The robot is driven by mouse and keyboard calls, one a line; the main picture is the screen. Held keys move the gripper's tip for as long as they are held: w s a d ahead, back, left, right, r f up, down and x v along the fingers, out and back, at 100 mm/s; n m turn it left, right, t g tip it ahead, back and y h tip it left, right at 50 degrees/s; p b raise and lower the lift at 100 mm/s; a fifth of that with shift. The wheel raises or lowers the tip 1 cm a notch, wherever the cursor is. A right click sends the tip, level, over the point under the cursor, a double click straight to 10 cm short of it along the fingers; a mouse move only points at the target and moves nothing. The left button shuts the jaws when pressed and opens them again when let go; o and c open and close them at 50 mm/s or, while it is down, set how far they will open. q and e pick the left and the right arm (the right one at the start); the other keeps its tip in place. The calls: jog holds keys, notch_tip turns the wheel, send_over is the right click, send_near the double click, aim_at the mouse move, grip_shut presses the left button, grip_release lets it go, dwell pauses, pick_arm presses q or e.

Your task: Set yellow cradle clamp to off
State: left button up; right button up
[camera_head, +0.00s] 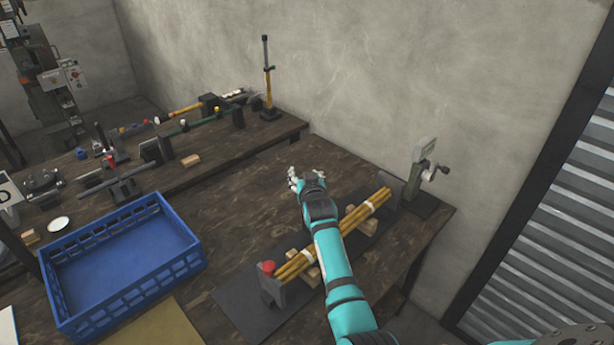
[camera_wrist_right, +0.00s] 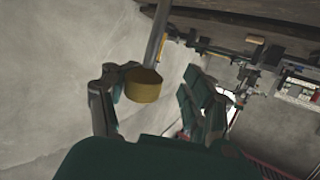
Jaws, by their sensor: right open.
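A bundle of yellow rods (camera_head: 330,234) lies in a cradle on a dark grey mat (camera_head: 236,300), with pale bands around it. A red knob (camera_head: 268,267) tops the grey plate at its near left end. I cannot tell which part is the yellow cradle clamp. My right gripper (camera_head: 294,180) is open, beyond the bundle, and my forearm crosses over the rods and hides part of them. In the right wrist view, a yellow cylinder (camera_wrist_right: 143,86) on a grey rod shows between the open fingers (camera_wrist_right: 160,92), nearer the left one; contact is unclear. My left gripper is out of view.
A blue crate (camera_head: 185,262) stands at the left of the table. A grey crank device (camera_head: 424,165) stands at the right end. An upright post (camera_head: 266,85) and several rod fixtures stand on the back bench. A small wood block (camera_head: 191,160) lies there. The wall closes the far side.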

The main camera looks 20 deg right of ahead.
jog(key=shift+s+d+r, duration=0.1)
jog(key=shift+d, duration=0.05)
jog(key=shift+s, duration=0.55)
jog(key=v, duration=0.6)
jog(key=shift+s+r, duration=0.1)
jog(key=shift+s, duration=0.1)
